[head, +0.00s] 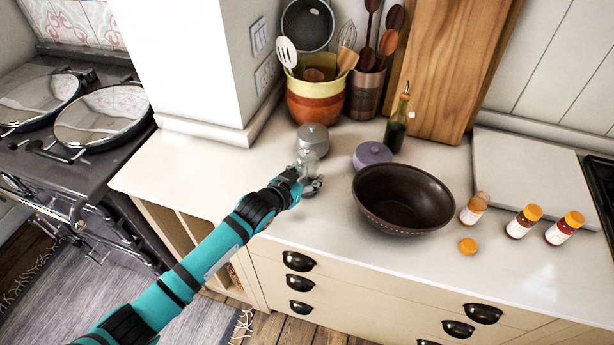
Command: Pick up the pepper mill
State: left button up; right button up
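A small clear, glass-like item (309,158), which looks like the pepper mill, stands upright on the pale counter (225,186) left of the dark bowl. My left gripper (308,179) is low over the counter at its near side. The fingers overlap the lower part of the item in the head view and hide its base. I cannot tell whether they touch it or are closed on it. My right gripper is not in view.
A silver rounded pot (313,138) stands right behind the item. A lidded purple pot (372,154), a dark bowl (403,198) and an oil bottle (397,125) are to the right. Several orange-capped jars (524,221) stand further right. The counter to the left is clear.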

pick_arm(q)
jog(key=c, duration=0.4)
jog(key=shift+c, duration=0.2)
jog(key=shift+r, duration=0.15)
